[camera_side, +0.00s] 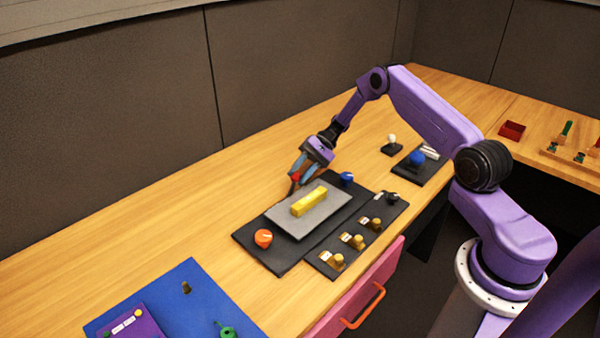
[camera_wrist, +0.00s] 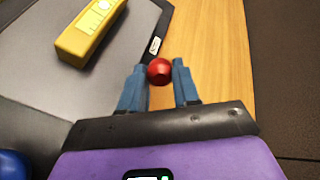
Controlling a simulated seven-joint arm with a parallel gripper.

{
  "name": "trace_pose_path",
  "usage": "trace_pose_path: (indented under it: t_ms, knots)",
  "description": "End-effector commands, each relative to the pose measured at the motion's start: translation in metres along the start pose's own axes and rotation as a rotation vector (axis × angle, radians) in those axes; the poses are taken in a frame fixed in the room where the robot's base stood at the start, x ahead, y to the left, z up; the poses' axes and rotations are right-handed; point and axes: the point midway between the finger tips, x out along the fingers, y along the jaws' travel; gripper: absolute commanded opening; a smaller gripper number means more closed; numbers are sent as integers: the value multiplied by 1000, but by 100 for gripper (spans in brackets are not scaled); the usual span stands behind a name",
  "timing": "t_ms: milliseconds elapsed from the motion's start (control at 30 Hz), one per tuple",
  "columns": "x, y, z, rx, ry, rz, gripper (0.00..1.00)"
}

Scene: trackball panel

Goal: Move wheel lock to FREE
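My gripper (camera_wrist: 160,68) has its two blue fingers on either side of a round red knob (camera_wrist: 160,71), with no clear gap showing, and looks shut on it. In the side view my gripper (camera_side: 297,182) is at the far edge of the black panel (camera_side: 262,258), with the red knob (camera_side: 295,177) largely hidden at its fingertips. A grey plate (camera_side: 283,222) on this panel carries a yellow bar (camera_side: 309,201). A small white label (camera_wrist: 155,45) is at the plate's edge near the knob. Its writing is unreadable. I cannot tell which part is the wheel lock.
An orange knob (camera_side: 263,238) and a blue knob (camera_side: 347,179) stand on the panel. A strip with several brass switches (camera_side: 352,241) lies in front. A blue ball (camera_side: 417,158) sits on another base at right. The wood behind the panel is clear.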

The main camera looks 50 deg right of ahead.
Motion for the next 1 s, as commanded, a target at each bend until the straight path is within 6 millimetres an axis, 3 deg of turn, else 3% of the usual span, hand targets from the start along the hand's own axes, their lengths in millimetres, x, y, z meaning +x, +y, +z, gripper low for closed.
trace_pose_path:
  t_ms: [33,67,567,1000]
  knots:
    - [0,1,0,2,1,1,47]
    - [0,1,0,3,1,1,56]
    - [3,-4,5,0,49,55,56]
    - [24,-22,22,-5,315,320,56]
